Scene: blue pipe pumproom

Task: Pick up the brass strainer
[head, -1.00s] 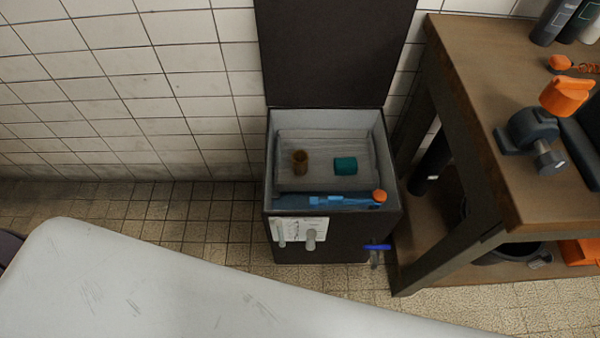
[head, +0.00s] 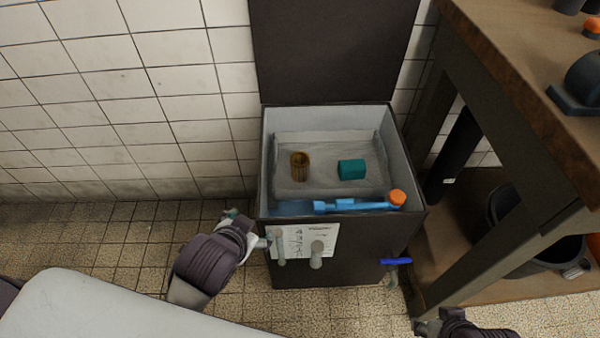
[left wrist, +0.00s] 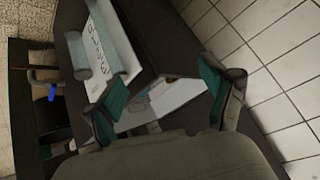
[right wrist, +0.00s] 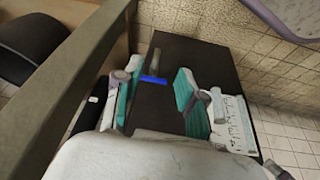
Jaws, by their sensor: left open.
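The brass strainer (head: 300,167) is a small brown-gold cylinder standing upright in the open dark box (head: 340,262), on the left of its pale inner floor. My left gripper (head: 250,228) is open outside the box's front left corner, apart from the strainer; its spread fingers show in the left wrist view (left wrist: 163,98). My right gripper (head: 428,326) is low at the bottom right, in front of the box. Its fingers are apart and empty in the right wrist view (right wrist: 153,95).
A teal block (head: 351,170) sits right of the strainer. A blue tool with an orange end (head: 360,203) lies along the box's front inside. The raised lid (head: 335,50) stands behind. A blue-handled tap (head: 395,262) juts from the front. A workbench (head: 520,110) stands close on the right.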

